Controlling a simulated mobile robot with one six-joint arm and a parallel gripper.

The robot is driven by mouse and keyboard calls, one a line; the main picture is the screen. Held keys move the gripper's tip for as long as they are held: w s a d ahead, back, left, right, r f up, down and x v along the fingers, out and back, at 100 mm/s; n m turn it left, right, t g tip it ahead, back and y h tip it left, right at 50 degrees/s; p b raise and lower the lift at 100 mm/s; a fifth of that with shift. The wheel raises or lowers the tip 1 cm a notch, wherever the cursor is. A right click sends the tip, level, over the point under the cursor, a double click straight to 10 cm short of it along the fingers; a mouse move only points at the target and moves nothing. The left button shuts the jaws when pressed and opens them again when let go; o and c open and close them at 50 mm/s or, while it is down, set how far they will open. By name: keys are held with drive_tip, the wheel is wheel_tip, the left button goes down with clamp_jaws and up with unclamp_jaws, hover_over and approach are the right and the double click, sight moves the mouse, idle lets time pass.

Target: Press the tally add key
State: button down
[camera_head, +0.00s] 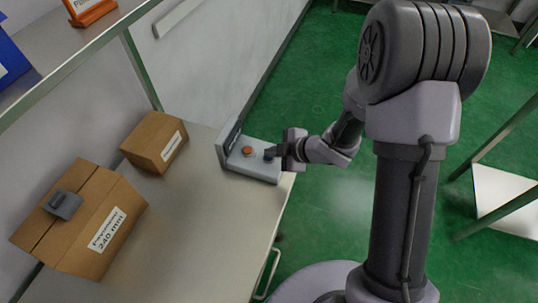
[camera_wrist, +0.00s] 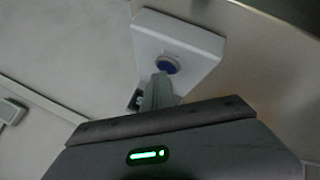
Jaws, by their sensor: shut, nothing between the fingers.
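A grey control box (camera_head: 252,168) with an upright panel on its left side sits at the right edge of the worktop. It bears an orange button (camera_head: 247,150) and a blue button (camera_head: 268,155). I cannot read any label that marks the tally add key. My gripper (camera_head: 274,153) is shut and empty, right at the blue button. In the wrist view the shut fingertips (camera_wrist: 161,82) are just below the blue button (camera_wrist: 167,64) on the pale box (camera_wrist: 178,38). I cannot tell whether they touch it. The orange button is not visible there.
Two cardboard boxes stand on the worktop (camera_head: 190,235): a small one (camera_head: 155,142) and a larger one (camera_head: 95,222) labelled 240 mm, with a dark grey object (camera_head: 64,204) on top. A shelf (camera_head: 75,52) overhangs the left. Green floor (camera_head: 330,200) lies right of the worktop.

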drive_tip(key=shift+r, duration=0.1)
drive_tip(key=shift+r+p, duration=0.75)
wheel_tip(320, 180, up, 5)
drive_tip(key=p, duration=0.4)
drive_tip(key=shift+p, duration=0.35)
